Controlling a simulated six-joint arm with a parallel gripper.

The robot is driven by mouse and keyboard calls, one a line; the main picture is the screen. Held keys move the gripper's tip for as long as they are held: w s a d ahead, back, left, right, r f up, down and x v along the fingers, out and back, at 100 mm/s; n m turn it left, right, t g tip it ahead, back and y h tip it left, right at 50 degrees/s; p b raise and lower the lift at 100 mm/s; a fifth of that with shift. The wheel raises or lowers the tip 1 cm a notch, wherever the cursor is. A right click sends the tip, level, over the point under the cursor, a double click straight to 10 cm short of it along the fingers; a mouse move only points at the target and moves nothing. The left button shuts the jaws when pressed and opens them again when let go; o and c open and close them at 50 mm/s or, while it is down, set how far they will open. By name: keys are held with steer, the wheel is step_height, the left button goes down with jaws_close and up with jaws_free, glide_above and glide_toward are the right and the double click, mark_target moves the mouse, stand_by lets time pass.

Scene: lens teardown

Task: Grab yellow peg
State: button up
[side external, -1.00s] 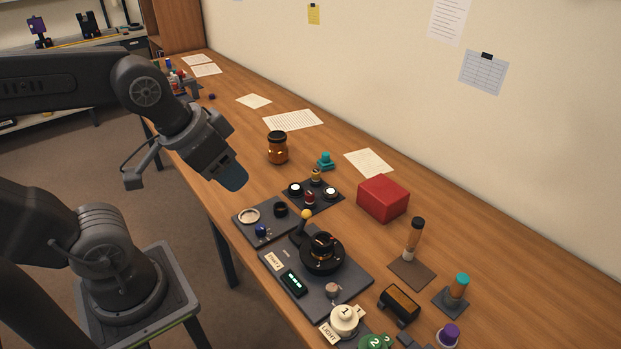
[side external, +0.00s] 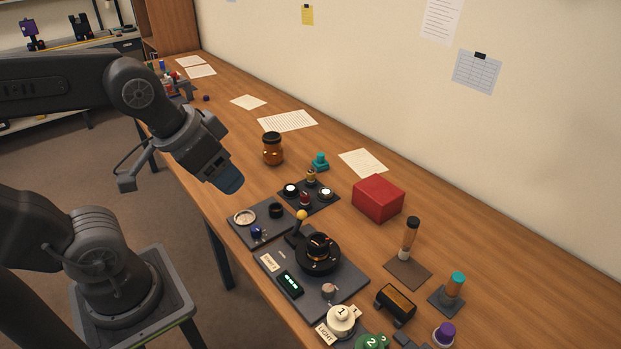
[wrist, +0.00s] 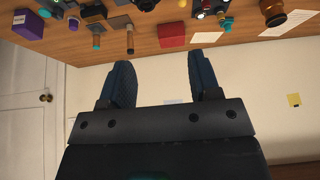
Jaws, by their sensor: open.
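A small yellow-gold peg (side external: 311,174) stands upright at the back of a dark square board (side external: 318,208) on the wooden bench. White-topped pegs and a dark red peg (side external: 305,198) share that board. My gripper (side external: 229,181) hangs in the air left of the board, tilted down, with nothing seen in it. In the wrist view its two blue fingers (wrist: 160,62) are spread apart with empty space between them. I cannot make out the yellow peg in the wrist view.
A lever with a yellow ball (side external: 302,214) rises beside the black round fixture (side external: 318,250). An amber jar (side external: 273,150), teal piece (side external: 320,161) and red box (side external: 378,198) surround the board. The wall (side external: 420,100) bounds the bench behind.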

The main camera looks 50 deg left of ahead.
steer(key=w+a+r+n+g, duration=0.1)
steer(key=w+a+n, duration=0.15)
steer(key=w, duration=0.25)
steer(key=w+a+r+n, duration=0.1)
steer(key=w+r+n, duration=0.15)
steer(key=w, duration=0.25)
steer(key=n+g+y, duration=0.1)
steer(key=n+g, duration=0.4)
steer(key=n, duration=0.8)
glide_above(311, 172)
step_height(311, 172, down, 25)
steer(key=shift+s+a+f, duration=0.1)
steer(key=shift+f, duration=3)
steer(key=c, duration=1)
steer(key=shift+r, duration=0.1)
